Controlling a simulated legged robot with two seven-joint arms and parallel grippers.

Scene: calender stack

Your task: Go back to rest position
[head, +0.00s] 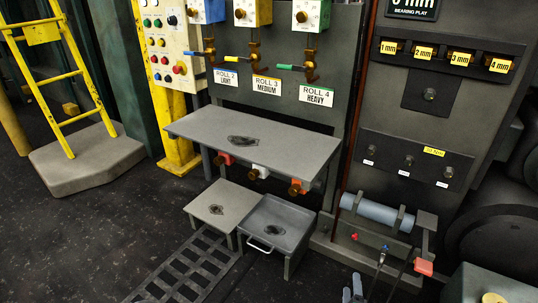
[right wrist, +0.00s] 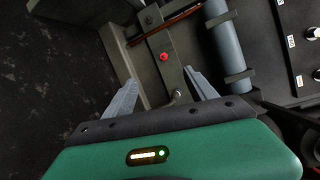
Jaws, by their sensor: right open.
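My right gripper (head: 353,289) shows only in part at the bottom edge of the head view, low in front of the panel base. In the right wrist view its two grey fingers (right wrist: 161,82) stand wide apart, with nothing held between them. A dark grey metal bracket with a red knob (right wrist: 164,57) lies beyond the fingertips. My left gripper is not in either view.
A grey-blue roll (head: 376,211) lies in a holder right of a grey bench (head: 250,138). A yellow ladder (head: 62,85) is at left. The dark floor (head: 75,235) at front left is mostly clear.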

